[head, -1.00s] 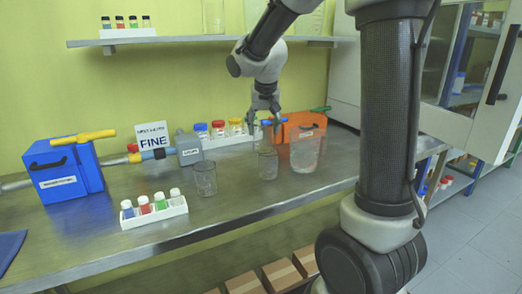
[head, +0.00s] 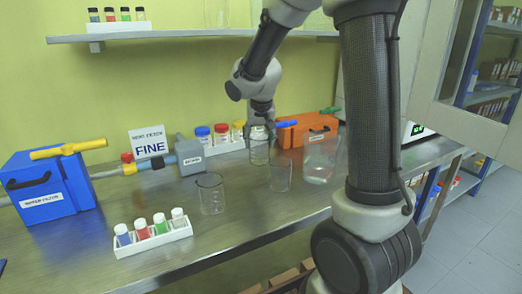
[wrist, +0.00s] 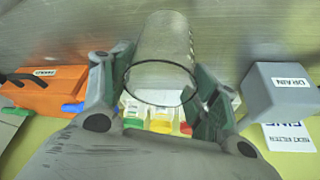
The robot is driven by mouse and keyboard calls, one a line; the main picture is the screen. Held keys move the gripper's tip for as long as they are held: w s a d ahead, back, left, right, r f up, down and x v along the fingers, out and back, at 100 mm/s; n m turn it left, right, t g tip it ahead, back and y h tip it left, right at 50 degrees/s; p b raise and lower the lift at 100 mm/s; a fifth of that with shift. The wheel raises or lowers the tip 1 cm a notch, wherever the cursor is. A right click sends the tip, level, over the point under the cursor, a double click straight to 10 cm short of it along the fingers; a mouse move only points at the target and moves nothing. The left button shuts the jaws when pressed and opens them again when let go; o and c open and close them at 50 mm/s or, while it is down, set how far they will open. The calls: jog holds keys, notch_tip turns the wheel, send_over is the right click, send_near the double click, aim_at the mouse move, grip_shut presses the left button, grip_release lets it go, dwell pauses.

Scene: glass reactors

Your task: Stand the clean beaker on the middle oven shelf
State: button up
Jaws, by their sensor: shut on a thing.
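My gripper (head: 260,130) is shut on a clear glass beaker (head: 260,152) near the back of the bench. In the wrist view the beaker (wrist: 163,55) sits between the two fingers, its round rim towards the camera, and it looks empty. I cannot tell whether its base touches the bench. The white oven (head: 418,130), with a small green display, stands at the right end, mostly hidden behind my arm. Its shelves are not visible.
Glass beakers stand at the front left (head: 210,195), just right of the held one (head: 280,175), and a larger one (head: 320,160) farther right. A vial rack (head: 153,233), blue box (head: 50,187), grey drain box (head: 190,157) and orange box (head: 307,130) are also on the bench (head: 110,200).

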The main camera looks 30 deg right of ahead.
aim_at(259, 149)
jog(key=shift+f, duration=1.85)
jog(key=o, duration=1.1)
jog(key=shift+f, duration=0.15)
jog(key=shift+c, duration=0.2)
